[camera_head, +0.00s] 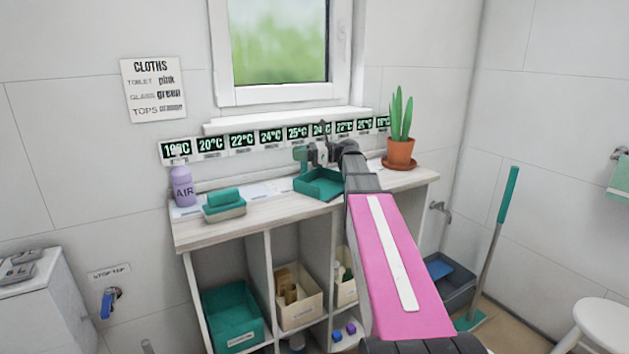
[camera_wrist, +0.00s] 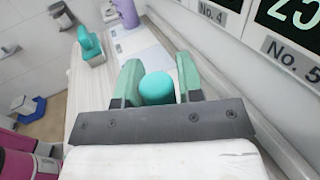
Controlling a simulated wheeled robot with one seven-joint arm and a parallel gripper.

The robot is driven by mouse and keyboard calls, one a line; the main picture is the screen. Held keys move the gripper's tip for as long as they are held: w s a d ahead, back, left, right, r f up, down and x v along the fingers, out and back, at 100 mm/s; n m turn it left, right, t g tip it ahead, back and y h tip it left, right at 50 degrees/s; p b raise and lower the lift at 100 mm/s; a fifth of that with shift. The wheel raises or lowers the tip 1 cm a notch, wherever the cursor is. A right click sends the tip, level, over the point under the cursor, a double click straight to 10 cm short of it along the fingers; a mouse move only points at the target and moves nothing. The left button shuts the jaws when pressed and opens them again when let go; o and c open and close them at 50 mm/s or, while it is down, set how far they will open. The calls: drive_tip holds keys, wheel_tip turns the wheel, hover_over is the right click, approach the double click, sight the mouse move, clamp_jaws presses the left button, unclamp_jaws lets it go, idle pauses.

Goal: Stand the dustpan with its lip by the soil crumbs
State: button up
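The teal dustpan (camera_head: 320,186) is at the middle of the counter, below the window, with its open tray showing. My gripper (camera_head: 310,155) is above it, partly hidden by my own arm. In the wrist view, the rounded teal end of the dustpan's handle (camera_wrist: 157,88) is between the green fingers of my gripper (camera_wrist: 158,80), which close on it from both sides. I cannot tell whether the pan touches the counter. A cactus in a terracotta pot (camera_head: 400,153) stands on a saucer at the counter's right end. Soil crumbs cannot be made out; my arm covers part of the counter there.
A purple AIR bottle (camera_head: 182,186) and a teal-topped sponge or brush (camera_head: 224,203) stand on the left of the counter (camera_head: 200,235). The wall with temperature cards (camera_head: 241,141) runs close behind. Bins fill the shelves below. A long-handled teal tool (camera_head: 497,235) leans at right.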

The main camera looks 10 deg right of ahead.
clamp_jaws()
drive_tip(key=shift+r, duration=0.15)
